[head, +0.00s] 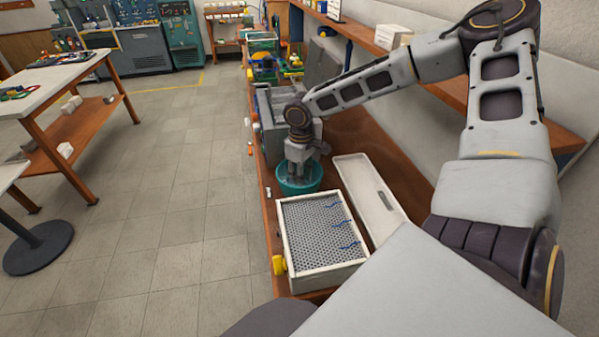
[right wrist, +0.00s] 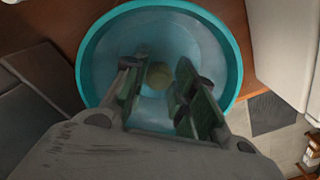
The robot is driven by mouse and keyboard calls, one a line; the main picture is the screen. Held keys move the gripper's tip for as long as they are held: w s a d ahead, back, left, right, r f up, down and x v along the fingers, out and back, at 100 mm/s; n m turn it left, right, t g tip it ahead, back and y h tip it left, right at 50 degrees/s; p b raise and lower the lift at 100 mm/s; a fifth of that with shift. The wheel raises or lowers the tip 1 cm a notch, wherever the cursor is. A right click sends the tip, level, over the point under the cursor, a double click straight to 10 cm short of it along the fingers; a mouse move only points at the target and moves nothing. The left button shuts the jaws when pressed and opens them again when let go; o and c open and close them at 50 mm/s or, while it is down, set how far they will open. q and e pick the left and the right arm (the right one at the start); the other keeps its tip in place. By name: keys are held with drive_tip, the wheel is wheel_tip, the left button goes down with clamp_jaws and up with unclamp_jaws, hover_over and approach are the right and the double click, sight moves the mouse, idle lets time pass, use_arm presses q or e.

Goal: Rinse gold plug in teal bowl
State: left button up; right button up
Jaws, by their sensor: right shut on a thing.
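The teal bowl (head: 314,187) stands on the wooden bench. It fills much of the right wrist view (right wrist: 88,60), with a pale blue inside. My right gripper (head: 297,180) points down into the bowl. In the right wrist view its green-padded fingers (right wrist: 158,85) stand a little apart, inside the rim. The gold plug (right wrist: 157,76) shows as a dim yellowish round shape between the fingertips, held by them. Its lower part cannot be made out. In the head view the gripper and bowl wall hide the plug. My left gripper is not in view.
A white-framed tray with a perforated mat (head: 283,245) and blue strands stands nearer on the bench. A long white tray (head: 362,190) lies right of the bowl. A grey box (head: 270,130) stands behind it. Yellow and green bins (head: 262,68) are farther back.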

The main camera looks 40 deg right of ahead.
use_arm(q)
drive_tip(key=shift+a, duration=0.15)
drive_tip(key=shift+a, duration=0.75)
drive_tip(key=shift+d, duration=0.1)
use_arm(e)
drive_tip(key=shift+f, duration=0.1)
drive_tip(key=shift+f, duration=0.25)
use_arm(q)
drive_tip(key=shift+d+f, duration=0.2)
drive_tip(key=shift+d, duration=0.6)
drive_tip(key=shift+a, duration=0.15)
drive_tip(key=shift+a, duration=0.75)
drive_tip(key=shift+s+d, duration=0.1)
